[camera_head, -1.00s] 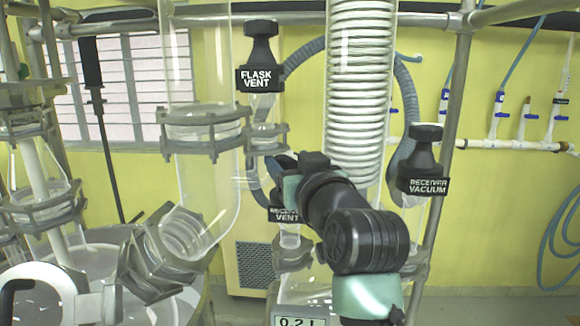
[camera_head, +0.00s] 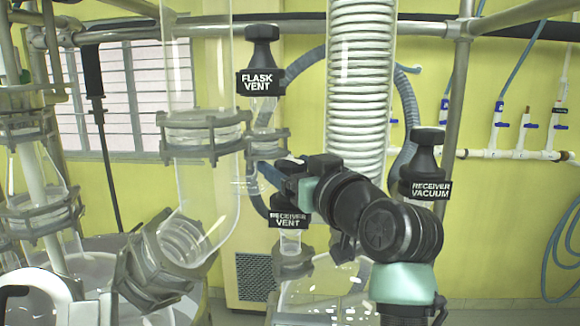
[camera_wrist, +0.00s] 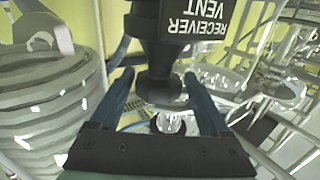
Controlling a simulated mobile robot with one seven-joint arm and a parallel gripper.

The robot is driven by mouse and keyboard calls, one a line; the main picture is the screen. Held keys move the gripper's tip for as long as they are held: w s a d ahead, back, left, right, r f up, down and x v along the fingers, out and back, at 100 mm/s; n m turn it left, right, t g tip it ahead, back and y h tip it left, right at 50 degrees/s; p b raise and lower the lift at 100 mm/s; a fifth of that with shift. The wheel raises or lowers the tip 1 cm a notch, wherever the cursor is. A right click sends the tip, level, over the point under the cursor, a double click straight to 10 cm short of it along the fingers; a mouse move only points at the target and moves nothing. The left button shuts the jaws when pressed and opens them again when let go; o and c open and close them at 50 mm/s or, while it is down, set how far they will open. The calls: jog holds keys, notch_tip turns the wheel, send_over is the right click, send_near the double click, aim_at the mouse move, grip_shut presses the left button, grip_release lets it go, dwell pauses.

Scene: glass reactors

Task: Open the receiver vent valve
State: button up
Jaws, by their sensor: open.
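The receiver vent valve shows its black label block (camera_head: 289,221) below my gripper in the head view, on a glass neck above the receiver. In the wrist view its label (camera_wrist: 198,20) is upside down at the top. Its black knob (camera_wrist: 160,84) lies between my two blue fingers there. My gripper (camera_head: 271,178) is open, with gaps showing beside the knob; I cannot tell whether either finger touches it. In the head view my gripper hides the knob, so how far the valve is turned or raised cannot be seen.
The flask vent valve (camera_head: 262,83) stands above and left of my gripper. The receiver vacuum valve (camera_head: 425,188) is to the right, partly near my arm. A coiled glass condenser (camera_head: 358,90) rises behind. A glass tube (camera_head: 197,75) and clamps crowd the left.

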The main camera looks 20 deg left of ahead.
aim_at(299, 171)
jog(key=shift+b+v, duration=0.9)
jog(key=shift+v, duration=3.15)
jog(key=shift+d, duration=0.1)
